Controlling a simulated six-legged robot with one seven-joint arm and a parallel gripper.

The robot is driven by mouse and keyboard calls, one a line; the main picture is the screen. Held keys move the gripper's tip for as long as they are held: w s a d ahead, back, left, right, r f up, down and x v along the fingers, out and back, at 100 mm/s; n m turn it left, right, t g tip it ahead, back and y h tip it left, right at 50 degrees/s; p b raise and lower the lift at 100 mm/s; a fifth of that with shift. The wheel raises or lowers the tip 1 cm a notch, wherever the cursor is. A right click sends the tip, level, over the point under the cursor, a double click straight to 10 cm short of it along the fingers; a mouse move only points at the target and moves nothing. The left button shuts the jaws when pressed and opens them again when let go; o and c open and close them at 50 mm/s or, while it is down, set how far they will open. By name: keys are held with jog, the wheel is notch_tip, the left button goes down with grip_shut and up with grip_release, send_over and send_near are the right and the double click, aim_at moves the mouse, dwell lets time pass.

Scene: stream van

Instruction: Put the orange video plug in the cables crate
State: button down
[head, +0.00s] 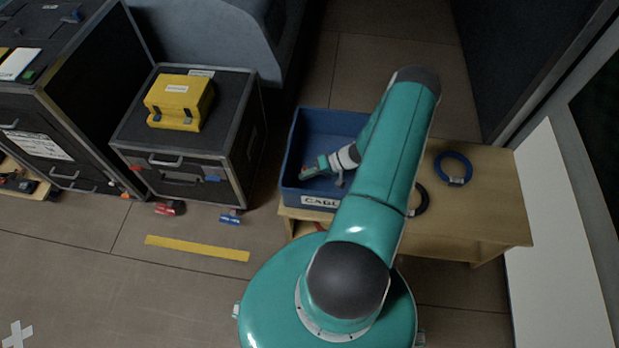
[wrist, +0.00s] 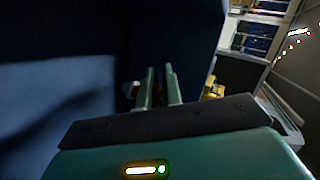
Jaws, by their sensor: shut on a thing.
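The blue cables crate (head: 298,193) stands on the left end of the wooden bench, with a white label on its front, partly behind my arm. My gripper (head: 311,172) reaches down inside the crate near its left side. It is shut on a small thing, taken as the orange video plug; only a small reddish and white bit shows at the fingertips. In the wrist view the two fingers (wrist: 160,82) are close together, with a small pale and reddish bit beside the left one. Dark blue crate walls (wrist: 60,105) fill the left of that view.
A black coil and a blue coil (head: 453,168) lie on the bench (head: 490,205) right of my arm. A red block (head: 170,208) and a blue block (head: 230,218) lie on the floor. A black case (head: 190,150) bears a yellow box (head: 178,102). Yellow tape (head: 197,248) marks the floor.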

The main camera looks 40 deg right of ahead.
jog(key=shift+f, duration=2.1)
jog(key=shift+f, duration=0.1)
jog(key=c, duration=1.6)
grip_release()
jog(key=shift+o, duration=0.2)
